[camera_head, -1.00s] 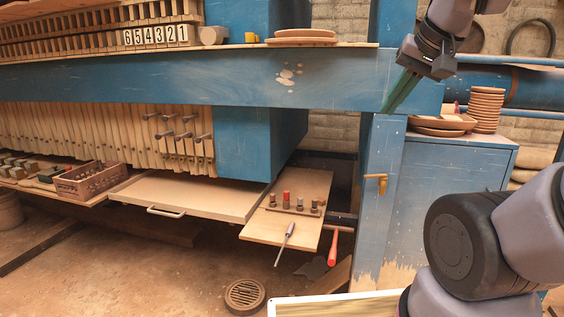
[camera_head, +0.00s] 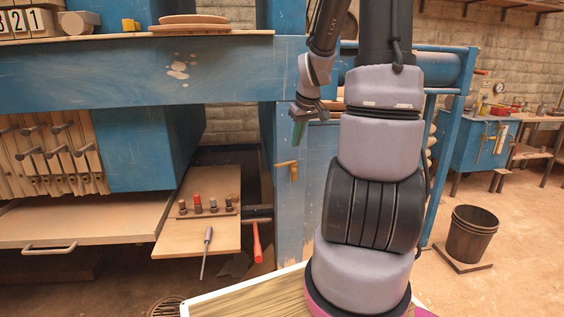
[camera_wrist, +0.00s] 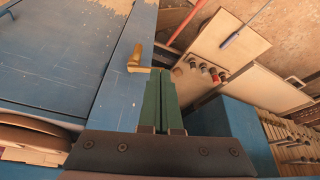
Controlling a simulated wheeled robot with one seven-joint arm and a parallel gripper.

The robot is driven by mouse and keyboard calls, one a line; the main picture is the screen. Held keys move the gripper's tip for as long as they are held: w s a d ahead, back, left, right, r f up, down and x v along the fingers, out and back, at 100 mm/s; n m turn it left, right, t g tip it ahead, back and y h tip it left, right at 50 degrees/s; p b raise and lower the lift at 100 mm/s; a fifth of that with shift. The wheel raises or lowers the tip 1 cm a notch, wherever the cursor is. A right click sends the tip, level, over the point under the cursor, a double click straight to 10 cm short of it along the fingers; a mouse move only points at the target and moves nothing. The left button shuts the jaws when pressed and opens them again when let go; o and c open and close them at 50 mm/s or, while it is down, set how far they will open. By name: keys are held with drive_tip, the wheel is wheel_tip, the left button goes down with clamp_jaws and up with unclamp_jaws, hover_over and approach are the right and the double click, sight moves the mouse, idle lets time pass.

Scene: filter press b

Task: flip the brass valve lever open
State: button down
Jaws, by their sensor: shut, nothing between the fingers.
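The brass valve lever (camera_head: 291,169) is on the front of the blue post, with one part sticking out to the left and one part hanging down. My gripper (camera_head: 299,137) is just above it in the head view, with its green fingers pointing down. In the wrist view the lever (camera_wrist: 137,58) lies just beyond and left of the fingertips of my gripper (camera_wrist: 161,72). The green fingers are together and hold nothing. A small gap shows between fingertips and lever; contact is not visible.
The blue post (camera_head: 288,215) carries the lever, below the blue beam (camera_head: 130,68). A wooden board (camera_head: 190,238) with a screwdriver (camera_head: 206,250) and a red-handled tool (camera_head: 257,243) are at lower left.

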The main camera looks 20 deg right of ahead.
sight(281, 165)
drive_tip(key=w+f, duration=0.2)
drive_tip(key=f, duration=0.1)
drive_tip(key=w+f, duration=0.3)
drive_tip(key=f, duration=0.1)
drive_tip(key=w+f, duration=0.3)
drive_tip(key=f, duration=0.1)
drive_tip(key=shift+w+d+f, duration=0.1)
drive_tip(key=shift+d+f, duration=0.1)
drive_tip(key=shift+d, duration=0.05)
drive_tip(key=shift+w, duration=0.35)
drive_tip(key=shift+w+a, duration=0.3)
drive_tip(key=shift+w, duration=0.6)
drive_tip(key=shift+w+r, duration=0.15)
